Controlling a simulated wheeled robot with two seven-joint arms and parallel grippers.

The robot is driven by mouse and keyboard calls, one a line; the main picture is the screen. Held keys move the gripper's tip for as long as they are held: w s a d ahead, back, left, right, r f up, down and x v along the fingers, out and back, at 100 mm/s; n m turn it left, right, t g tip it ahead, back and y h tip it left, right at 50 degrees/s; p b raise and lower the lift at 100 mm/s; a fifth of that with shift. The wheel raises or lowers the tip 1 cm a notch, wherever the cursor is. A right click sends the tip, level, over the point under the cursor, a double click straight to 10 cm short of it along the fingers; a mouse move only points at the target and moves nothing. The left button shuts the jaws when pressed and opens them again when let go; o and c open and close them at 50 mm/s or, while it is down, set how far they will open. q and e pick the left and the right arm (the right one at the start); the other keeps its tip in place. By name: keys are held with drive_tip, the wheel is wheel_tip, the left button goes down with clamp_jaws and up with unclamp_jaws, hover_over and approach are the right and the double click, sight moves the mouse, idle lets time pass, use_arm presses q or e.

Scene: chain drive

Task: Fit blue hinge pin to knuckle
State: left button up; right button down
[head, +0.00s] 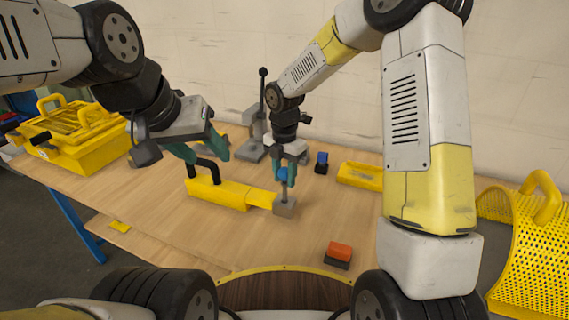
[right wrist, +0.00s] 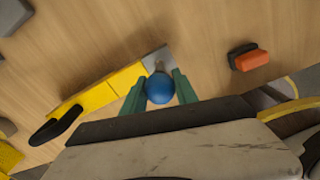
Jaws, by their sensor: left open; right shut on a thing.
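The blue hinge pin (head: 283,174) has a round blue head and a grey shaft, and stands about upright. My right gripper (head: 291,177) is shut on its head; the right wrist view shows the blue head (right wrist: 160,88) between the teal fingers. The shaft's lower end meets a grey block (head: 285,208), which looks like the knuckle, at the right end of a yellow bar (head: 218,194) with a black handle. I cannot tell whether the shaft is inside the block or only above it. My left gripper (head: 203,154) is open and empty, above and left of the bar.
A grey lever press (head: 253,148) stands behind. A blue-and-black piece (head: 321,163) and a yellow tray (head: 360,177) lie to the right. An orange-and-dark block (head: 338,254) lies near the front edge. A yellow case (head: 82,150) is at left, a perforated yellow guard (head: 530,250) at right.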

sight(285, 199)
drive_tip(key=shift+f, duration=3.3)
drive_tip(key=c, duration=0.9)
unclamp_jaws()
drive_tip(key=shift+r, duration=3.9)
drive_tip(key=s+d+r+m+t, duration=0.2)
drive_tip(key=s+d+r+m, duration=0.2)
drive_tip(key=s+r+m, duration=0.3)
drive_tip(key=s+d+r+m+t+y, duration=0.1)
drive_tip(key=s+d+r+m, duration=0.4)
drive_tip(key=m, duration=0.6)
drive_tip(key=s+d+r+m+t+y, duration=0.1)
drive_tip(key=s+d+r+m+t, duration=0.2)
drive_tip(key=s+d+r+m, duration=0.2)
drive_tip(key=shift+s+d+r+m, duration=0.1)
drive_tip(key=shift+s+r+m, duration=0.9)
drive_tip(key=shift+m, duration=0.25)
drive_tip(key=shift+s+r+m, duration=0.85)
drive_tip(key=shift+s+m, duration=0.25)
drive_tip(key=shift+m, duration=0.15)
